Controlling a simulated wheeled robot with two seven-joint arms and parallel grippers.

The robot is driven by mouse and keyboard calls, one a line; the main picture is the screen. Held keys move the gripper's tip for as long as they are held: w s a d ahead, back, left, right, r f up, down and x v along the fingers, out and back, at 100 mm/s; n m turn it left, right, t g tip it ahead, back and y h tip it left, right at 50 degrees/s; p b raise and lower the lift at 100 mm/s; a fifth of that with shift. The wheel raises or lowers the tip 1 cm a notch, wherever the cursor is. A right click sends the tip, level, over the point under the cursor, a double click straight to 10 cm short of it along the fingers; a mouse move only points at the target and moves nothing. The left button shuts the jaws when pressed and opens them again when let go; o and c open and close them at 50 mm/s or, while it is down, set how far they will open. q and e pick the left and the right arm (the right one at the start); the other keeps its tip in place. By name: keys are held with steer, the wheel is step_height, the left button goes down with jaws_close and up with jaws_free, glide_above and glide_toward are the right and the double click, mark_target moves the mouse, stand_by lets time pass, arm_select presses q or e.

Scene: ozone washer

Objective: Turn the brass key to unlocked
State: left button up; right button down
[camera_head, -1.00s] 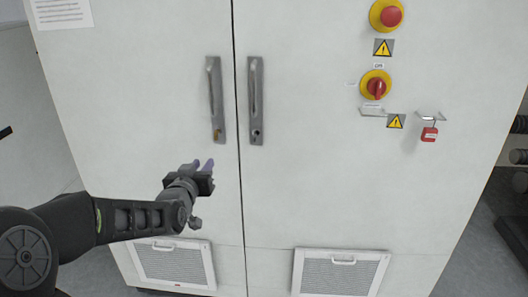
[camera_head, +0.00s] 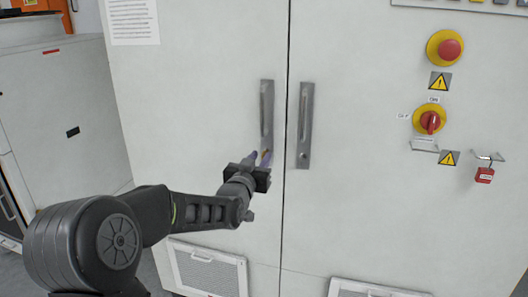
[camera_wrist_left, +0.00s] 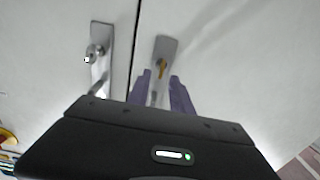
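The small brass key (camera_wrist_left: 162,67) sits at the end of the grey handle plate (camera_head: 267,110) on the left cabinet door. It also shows in the head view (camera_head: 264,154), partly hidden by a finger. My left gripper (camera_head: 259,159) is open, its two purple fingers pointing at the lock. In the left wrist view, the fingertips (camera_wrist_left: 160,76) stand apart, one on each side of the key's line. The key shows just beyond and between them; I cannot tell whether they touch it. My right gripper is not in view.
A second handle plate (camera_head: 304,125) is on the right door, across the narrow seam. Farther right are a red emergency button (camera_head: 446,48), a red rotary switch (camera_head: 430,121) and a red padlock (camera_head: 484,175). Vent grilles (camera_head: 209,270) are low on the doors.

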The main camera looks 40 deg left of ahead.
mark_target(264, 153)
arm_select(q)
steer(key=x, duration=0.4)
steer(key=shift+p, duration=0.3)
jaws_close()
stand_by(0.3)
